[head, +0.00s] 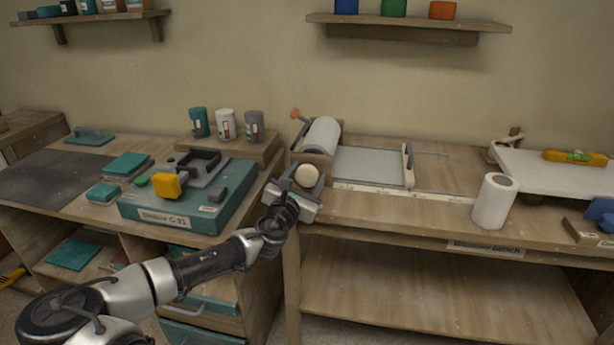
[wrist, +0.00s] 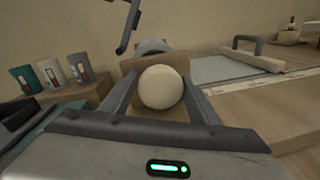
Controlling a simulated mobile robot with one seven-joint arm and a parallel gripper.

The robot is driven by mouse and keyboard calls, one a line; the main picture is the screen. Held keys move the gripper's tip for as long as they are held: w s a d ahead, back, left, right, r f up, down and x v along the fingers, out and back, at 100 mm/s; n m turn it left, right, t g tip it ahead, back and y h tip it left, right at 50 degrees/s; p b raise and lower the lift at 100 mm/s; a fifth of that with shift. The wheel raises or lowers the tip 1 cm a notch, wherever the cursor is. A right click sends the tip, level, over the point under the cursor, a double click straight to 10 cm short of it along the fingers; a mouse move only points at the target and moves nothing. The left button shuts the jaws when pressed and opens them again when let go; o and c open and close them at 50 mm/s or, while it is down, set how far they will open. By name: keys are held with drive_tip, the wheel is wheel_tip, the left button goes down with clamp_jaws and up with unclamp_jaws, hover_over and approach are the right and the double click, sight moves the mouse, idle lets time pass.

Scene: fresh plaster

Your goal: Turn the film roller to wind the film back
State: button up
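The film roller (head: 322,136), a pale roll, sits in a wooden holder at the left end of the bench. Its top also shows in the wrist view (wrist: 152,46). A red-tipped crank or lever (head: 296,114) stands at its far left. A round cream knob (head: 307,175) is on the near side of the holder and shows large in the wrist view (wrist: 161,88). A pale film sheet (head: 370,165) lies flat to the right of the roller. My gripper (wrist: 160,92) is open, with one finger on each side of the knob. I cannot tell whether either finger touches it.
A grey-handled bar (head: 408,165) crosses the film's right end, with a ruler strip (head: 390,190) along the front. A teal machine (head: 190,200) stands close left, three jars (head: 226,124) behind it. A white roll (head: 494,201) stands right.

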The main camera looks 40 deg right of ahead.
drive_tip(key=c, duration=0.7)
drive_tip(key=shift+o, duration=0.2)
drive_tip(key=shift+m, duration=0.3)
drive_tip(key=m+p, duration=0.1)
drive_tip(key=m, duration=0.3)
drive_tip(key=shift+y, duration=0.3)
drive_tip(key=m+p, duration=0.1)
drive_tip(key=m, duration=0.5)
drive_tip(key=shift+y, duration=0.3)
drive_tip(key=m, duration=0.6)
drive_tip(key=shift+y, duration=0.4)
drive_tip(key=m+b, duration=0.1)
drive_tip(key=m, duration=0.2)
drive_tip(key=shift+f+t, duration=0.1)
drive_tip(key=shift+t, duration=0.3)
drive_tip(key=shift+m+b, duration=0.7)
drive_tip(key=shift+m, duration=0.5)
drive_tip(key=shift+t+y, duration=0.3)
